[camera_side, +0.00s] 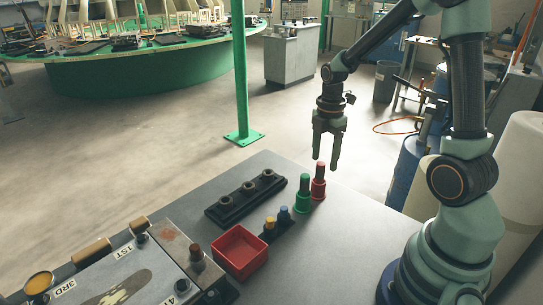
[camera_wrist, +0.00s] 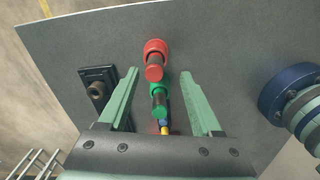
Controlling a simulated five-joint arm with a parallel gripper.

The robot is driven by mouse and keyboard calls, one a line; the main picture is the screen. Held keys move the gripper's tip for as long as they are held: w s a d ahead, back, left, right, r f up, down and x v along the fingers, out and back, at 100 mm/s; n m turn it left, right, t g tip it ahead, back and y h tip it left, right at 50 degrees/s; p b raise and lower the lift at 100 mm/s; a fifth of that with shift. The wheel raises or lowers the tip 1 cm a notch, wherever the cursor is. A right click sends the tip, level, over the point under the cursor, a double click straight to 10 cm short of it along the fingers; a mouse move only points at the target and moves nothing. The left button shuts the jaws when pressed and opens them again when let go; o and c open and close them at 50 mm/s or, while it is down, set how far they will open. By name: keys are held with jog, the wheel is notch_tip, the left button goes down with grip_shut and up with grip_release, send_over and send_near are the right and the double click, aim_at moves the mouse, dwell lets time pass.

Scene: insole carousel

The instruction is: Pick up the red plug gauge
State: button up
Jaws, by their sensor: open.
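The red plug gauge (camera_side: 319,182) stands upright near the back edge of the grey table, with a red top, a dark middle and a wider red base. It also shows in the wrist view (camera_wrist: 155,62), beyond the fingertips. A green plug gauge (camera_side: 303,194) stands close in front of it and shows between the fingers in the wrist view (camera_wrist: 158,100). My gripper (camera_side: 327,166) is open and empty, pointing down, with its fingertips around the height of the red gauge's top. In the wrist view my gripper (camera_wrist: 160,72) has its fingers spread on either side of the gauges.
A black block with several round sockets (camera_side: 246,200) lies left of the gauges. Small yellow and blue pieces (camera_side: 277,220) stand on a dark holder in front of the green gauge. A red tray (camera_side: 239,252) and a metal fixture (camera_side: 135,275) are nearer. The table's right side is clear.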

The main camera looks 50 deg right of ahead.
aim_at(321, 164)
jog(key=shift+w+f, duration=0.2)
jog(key=shift+f, duration=1.15)
jog(key=shift+w+f, duration=0.2)
jog(key=shift+f, duration=1.1)
grip_shut()
